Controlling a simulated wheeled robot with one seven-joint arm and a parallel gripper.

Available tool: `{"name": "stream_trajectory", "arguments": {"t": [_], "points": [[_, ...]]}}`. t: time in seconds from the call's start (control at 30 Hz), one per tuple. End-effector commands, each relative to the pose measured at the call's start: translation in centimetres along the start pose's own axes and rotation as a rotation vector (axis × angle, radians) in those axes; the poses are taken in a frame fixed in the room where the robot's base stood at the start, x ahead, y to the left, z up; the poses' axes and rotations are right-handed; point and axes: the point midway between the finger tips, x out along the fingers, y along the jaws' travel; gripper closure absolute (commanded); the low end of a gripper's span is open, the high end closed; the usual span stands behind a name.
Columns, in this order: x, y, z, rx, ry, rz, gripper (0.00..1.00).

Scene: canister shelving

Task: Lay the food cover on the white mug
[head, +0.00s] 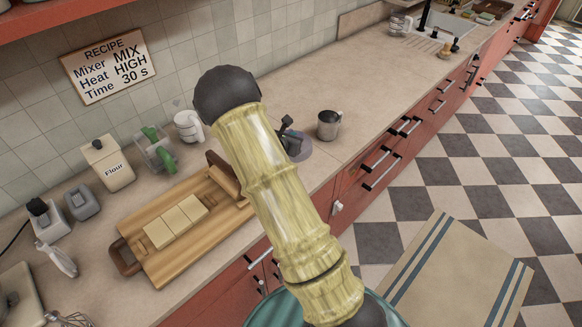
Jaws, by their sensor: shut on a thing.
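A white mug (187,126) stands near the tiled wall, left of my raised arm. A dark gripper-like end, which I take as my gripper (287,131), shows just right of my arm and is partly hidden by it. It is shut on a grey round disc, seemingly the food cover (301,152), low over the counter or touching it; I cannot tell which. The cover is apart from the white mug, to its right, and my arm hides part of it.
A steel mug (328,124) stands close right of the cover. A wooden board (160,268) with pale blocks, a flour canister (108,164) and a green-handled item (157,148) lie left. The counter (385,85) beyond the steel mug is mostly clear.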

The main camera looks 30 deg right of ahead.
Motion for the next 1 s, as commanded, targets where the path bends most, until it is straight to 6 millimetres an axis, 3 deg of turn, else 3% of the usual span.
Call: {"name": "stream_trajectory", "arguments": {"t": [0.27,0.6,1.0], "points": [[0.2,0.1,-0.8,-0.005,0.001,0.001,0.99],[1.9,0.2,-5.0,-0.004,0.000,0.004,0.99],[2.2,0.2,-5.6,-0.002,0.000,0.003,0.99]]}}
